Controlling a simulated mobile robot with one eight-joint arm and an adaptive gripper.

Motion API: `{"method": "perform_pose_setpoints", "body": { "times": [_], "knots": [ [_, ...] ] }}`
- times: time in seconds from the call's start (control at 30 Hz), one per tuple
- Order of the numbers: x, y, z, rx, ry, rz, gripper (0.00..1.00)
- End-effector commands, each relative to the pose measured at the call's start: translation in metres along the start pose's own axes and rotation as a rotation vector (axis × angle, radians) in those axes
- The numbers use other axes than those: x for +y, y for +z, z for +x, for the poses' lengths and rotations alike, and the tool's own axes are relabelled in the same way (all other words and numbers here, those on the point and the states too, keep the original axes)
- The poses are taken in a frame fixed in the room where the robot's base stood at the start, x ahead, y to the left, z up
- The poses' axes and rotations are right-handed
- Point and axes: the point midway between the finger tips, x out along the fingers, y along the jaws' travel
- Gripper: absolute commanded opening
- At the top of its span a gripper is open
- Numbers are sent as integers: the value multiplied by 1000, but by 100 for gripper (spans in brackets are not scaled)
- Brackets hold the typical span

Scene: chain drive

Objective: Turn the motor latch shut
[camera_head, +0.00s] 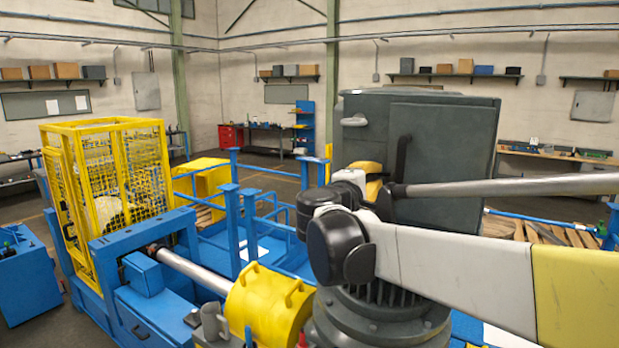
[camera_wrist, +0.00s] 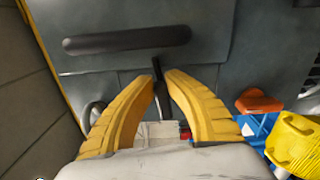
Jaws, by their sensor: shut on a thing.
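The motor housing is a large dark grey box (camera_head: 445,140) with a flat front door panel, which fills much of the wrist view (camera_wrist: 215,40). A black bar handle (camera_wrist: 127,40) is on the panel; it also shows in the head view (camera_head: 402,158). A thin dark lever (camera_wrist: 157,68), which looks like the motor latch, stands below the panel edge. My gripper (camera_wrist: 163,88) has its yellow fingers closed around this lever. In the head view my gripper (camera_head: 368,170) is against the left part of the housing, and the lever is hidden there.
A yellow cylindrical cover (camera_head: 265,305) sits on a steel shaft (camera_head: 195,272) at the lower middle. Blue rails (camera_head: 250,225) stand left of the housing. A yellow mesh cage (camera_head: 110,190) is at the left. An orange part (camera_wrist: 258,102) lies right of my fingers in the wrist view.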

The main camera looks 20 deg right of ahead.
Motion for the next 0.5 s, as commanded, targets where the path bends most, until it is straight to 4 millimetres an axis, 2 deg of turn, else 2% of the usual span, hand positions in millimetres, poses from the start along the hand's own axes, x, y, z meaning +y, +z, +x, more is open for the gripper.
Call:
{"method": "perform_pose_setpoints", "body": {
  "times": [0.2,0.5],
  "knots": [
    [-3,0,0,0,0,88,0],
    [-3,0,0,0,0,129,0]
  ]
}}
